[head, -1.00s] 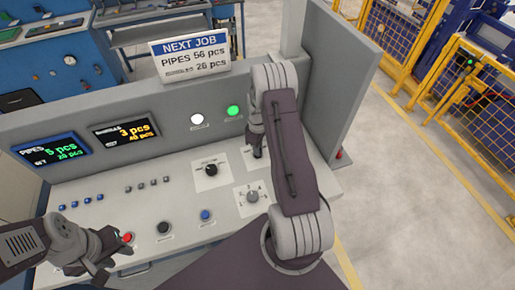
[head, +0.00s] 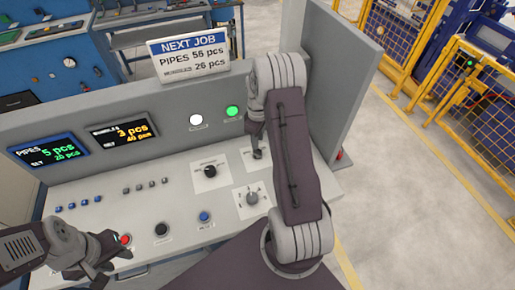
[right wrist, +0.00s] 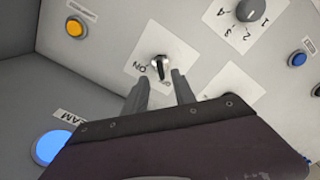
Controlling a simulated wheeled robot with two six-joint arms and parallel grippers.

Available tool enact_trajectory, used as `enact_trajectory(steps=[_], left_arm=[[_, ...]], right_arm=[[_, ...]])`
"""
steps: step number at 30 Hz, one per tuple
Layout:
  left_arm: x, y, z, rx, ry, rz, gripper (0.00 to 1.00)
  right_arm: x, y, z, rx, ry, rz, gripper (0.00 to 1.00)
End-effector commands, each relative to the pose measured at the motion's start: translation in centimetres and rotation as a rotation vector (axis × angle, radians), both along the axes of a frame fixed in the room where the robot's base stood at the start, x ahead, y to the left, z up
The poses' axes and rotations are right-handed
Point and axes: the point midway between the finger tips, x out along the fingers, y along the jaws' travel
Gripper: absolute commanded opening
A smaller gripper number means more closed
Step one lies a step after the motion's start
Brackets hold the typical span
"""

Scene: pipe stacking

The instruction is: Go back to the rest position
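The grey and white control console (head: 110,190) fills the middle of the head view. My right gripper (right wrist: 158,82) has its two fingers apart, with nothing between them that I can make out except a black and silver switch (right wrist: 160,66) just beyond the tips. That switch sits on a white plate marked ON. In the head view my right gripper (head: 257,150) is low over the console panel, largely hidden by my own arm. My left gripper (head: 98,262) is at the lower left, by the red button (head: 124,240); its finger gap is not clear.
An upright panel with a white lamp (head: 196,120) and a green lamp (head: 232,111) stands behind the controls. A NEXT JOB sign (head: 189,57) is on top. A black knob (head: 210,171) and a dial (head: 252,198) are near my right arm. Floor to the right is open, before yellow fencing (head: 460,100).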

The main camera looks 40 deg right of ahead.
Motion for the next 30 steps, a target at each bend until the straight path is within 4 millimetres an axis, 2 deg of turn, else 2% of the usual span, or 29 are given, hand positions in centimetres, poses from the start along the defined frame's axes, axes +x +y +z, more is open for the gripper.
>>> enact_trajectory(steps=[3,7,23,25,27,29,30], left_arm=[[0.0,0.0,-0.5,0.0,0.0,0.0,0.36],[0.0,0.0,-0.6,0.0,0.0,0.0,0.36],[0.0,0.0,-0.6,0.0,0.0,0.0,0.36],[0.0,0.0,-0.9,0.0,0.0,0.0,0.36],[0.0,0.0,-1.4,0.0,0.0,0.0,0.36],[0.0,0.0,-2.0,0.0,0.0,0.0,0.36],[0.0,0.0,-2.4,0.0,0.0,0.0,0.36]], right_arm=[[0.1,-0.1,1.8,-0.002,-0.003,0.0,0.32],[0.0,0.0,2.8,0.0,0.0,0.0,0.32],[0.0,0.2,2.9,0.0,0.0,0.005,0.32],[0.8,1.1,3.2,-0.006,-0.014,0.033,0.32],[2.2,2.8,4.8,-0.024,-0.057,0.082,0.32],[2.2,5.8,6.3,-0.029,-0.079,0.149,0.32],[1.4,8.1,7.0,-0.03,-0.087,0.197,0.32]])
